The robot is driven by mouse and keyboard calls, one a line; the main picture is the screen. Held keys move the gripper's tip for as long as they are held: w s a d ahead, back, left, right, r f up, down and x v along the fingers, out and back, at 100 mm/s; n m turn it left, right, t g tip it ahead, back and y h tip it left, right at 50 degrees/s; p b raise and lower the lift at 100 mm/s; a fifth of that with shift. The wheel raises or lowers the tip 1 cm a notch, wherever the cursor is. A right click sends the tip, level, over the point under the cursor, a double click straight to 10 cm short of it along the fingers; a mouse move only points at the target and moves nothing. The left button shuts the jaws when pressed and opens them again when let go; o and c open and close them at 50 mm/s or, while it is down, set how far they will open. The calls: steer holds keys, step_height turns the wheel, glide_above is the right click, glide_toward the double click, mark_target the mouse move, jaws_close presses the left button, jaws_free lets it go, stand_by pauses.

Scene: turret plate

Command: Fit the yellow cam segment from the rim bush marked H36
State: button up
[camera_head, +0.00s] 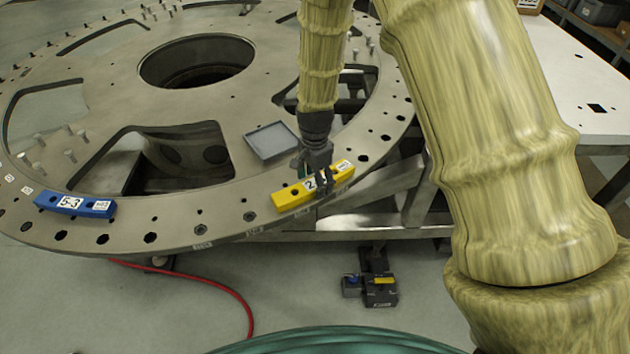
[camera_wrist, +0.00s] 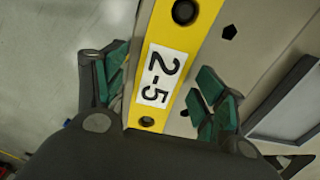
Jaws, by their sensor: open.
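The yellow cam segment (camera_head: 292,195) lies along the rim of the round turret plate (camera_head: 228,222), at its near right side. It carries a white label and dark holes. In the wrist view the yellow segment (camera_wrist: 185,50) runs up through the picture, and its label reads 2-5. My gripper (camera_head: 322,182) is over the segment, pointing down. In the wrist view its green-padded fingers (camera_wrist: 160,95) are open, one on each side of the segment, with gaps visible. I cannot read a mark H36; the small rim labels are too small, and the segment hides part of the rim.
A blue segment (camera_head: 75,205) marked 5-3 lies on the rim at left. A grey tray (camera_head: 271,141) sits on the plate just behind my gripper. Several upright pins stand on the plate. A red cable (camera_head: 215,284) and a small dark device (camera_head: 379,291) are on the floor.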

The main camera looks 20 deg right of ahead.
step_height(320, 180, up, 12)
steer(key=shift+f, duration=0.25)
stand_by(0.8)
